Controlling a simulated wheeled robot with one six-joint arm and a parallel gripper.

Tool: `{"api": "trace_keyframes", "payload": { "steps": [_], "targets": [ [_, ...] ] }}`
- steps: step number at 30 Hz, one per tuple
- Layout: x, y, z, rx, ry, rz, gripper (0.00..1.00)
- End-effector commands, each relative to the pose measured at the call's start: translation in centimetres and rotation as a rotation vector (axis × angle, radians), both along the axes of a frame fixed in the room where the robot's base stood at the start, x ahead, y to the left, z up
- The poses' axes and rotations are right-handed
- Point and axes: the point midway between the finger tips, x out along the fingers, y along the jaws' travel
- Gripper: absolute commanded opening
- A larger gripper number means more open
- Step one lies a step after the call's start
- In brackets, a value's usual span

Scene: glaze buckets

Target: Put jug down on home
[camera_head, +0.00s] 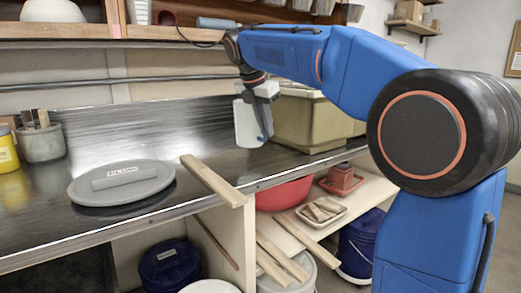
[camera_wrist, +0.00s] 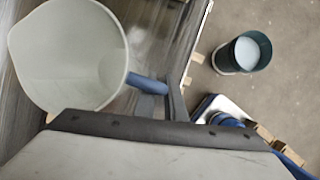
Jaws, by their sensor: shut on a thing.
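A white jug (camera_head: 246,124) is upright at the steel counter (camera_head: 130,128), in front of a beige bin. In the wrist view, the jug (camera_wrist: 65,52) shows its open mouth and looks empty inside. Its blue handle (camera_wrist: 147,84) points toward my gripper. My gripper (camera_head: 264,112) is shut on the jug's handle, and its dark jaw shows in the wrist view (camera_wrist: 172,92). I cannot tell whether the jug's base touches the counter. No spot marked as home can be made out.
The beige bin (camera_head: 305,122) stands close behind the jug. A grey round lid (camera_head: 150,187) with a labelled handle lies on the counter's left. A wooden stick (camera_head: 212,181) overhangs the front edge. A green bucket (camera_wrist: 234,65) stands on the floor.

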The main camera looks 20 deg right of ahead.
Motion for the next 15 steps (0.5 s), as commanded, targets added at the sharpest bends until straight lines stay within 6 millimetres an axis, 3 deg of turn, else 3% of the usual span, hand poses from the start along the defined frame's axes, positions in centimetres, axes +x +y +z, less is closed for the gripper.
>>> {"api": "trace_keyframes", "payload": {
  "steps": [15],
  "targets": [
    [0.0, 0.0, -5.2, -0.001, 0.001, 0.001, 0.00]
  ]
}}
